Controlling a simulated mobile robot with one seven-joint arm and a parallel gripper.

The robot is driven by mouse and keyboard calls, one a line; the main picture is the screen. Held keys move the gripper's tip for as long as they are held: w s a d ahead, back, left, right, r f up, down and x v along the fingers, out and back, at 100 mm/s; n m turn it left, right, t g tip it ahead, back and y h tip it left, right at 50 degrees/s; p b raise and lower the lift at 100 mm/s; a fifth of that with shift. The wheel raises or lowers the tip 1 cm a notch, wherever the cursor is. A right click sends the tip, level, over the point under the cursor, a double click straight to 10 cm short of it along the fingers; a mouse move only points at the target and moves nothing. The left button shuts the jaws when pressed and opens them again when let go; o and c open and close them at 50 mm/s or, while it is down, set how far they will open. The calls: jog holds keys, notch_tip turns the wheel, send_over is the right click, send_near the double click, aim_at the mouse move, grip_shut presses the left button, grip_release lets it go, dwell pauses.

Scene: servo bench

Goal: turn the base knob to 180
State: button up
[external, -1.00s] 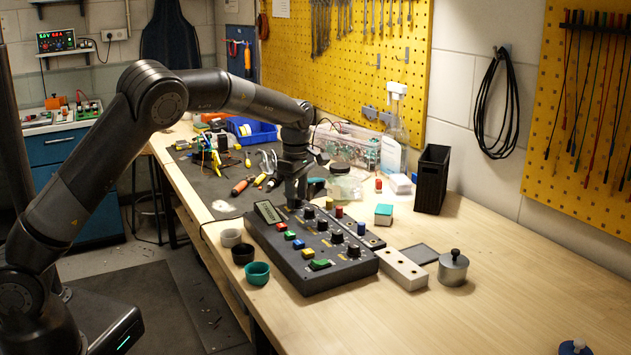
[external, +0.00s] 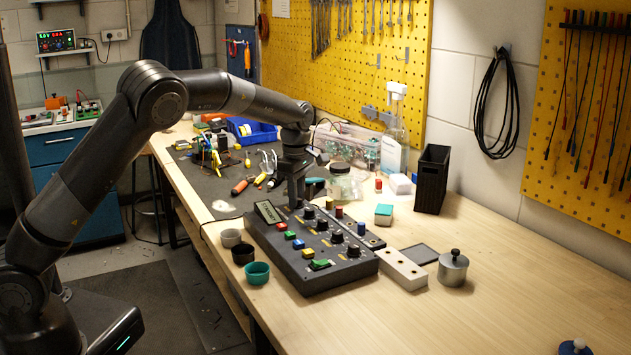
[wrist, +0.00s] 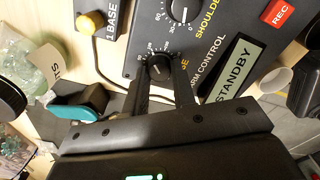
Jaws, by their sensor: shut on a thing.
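The control panel (external: 300,250) is a dark grey sloped box on the bench, with a row of black knobs. The base knob (wrist: 160,67) is at the panel's end in the wrist view, its printed name partly covered by a finger. My gripper (wrist: 162,76) is shut on this knob, one finger on each side. In the external view my gripper (external: 296,204) points down at the panel's far end and hides the base knob. The knob's exact reading is too small to tell. The shoulder knob (wrist: 184,10) is beside it. The display (wrist: 236,70) reads STANDBY.
Coloured buttons, such as the red REC button (wrist: 279,12), sit near the knobs. Small cups, including a teal cup (external: 257,273), stand left of the panel.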

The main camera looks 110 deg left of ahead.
jog(key=m, duration=1.7)
jog(key=shift+w, duration=0.1)
jog(key=shift+m, duration=0.3)
dwell(0.3)
jog(key=o, duration=1)
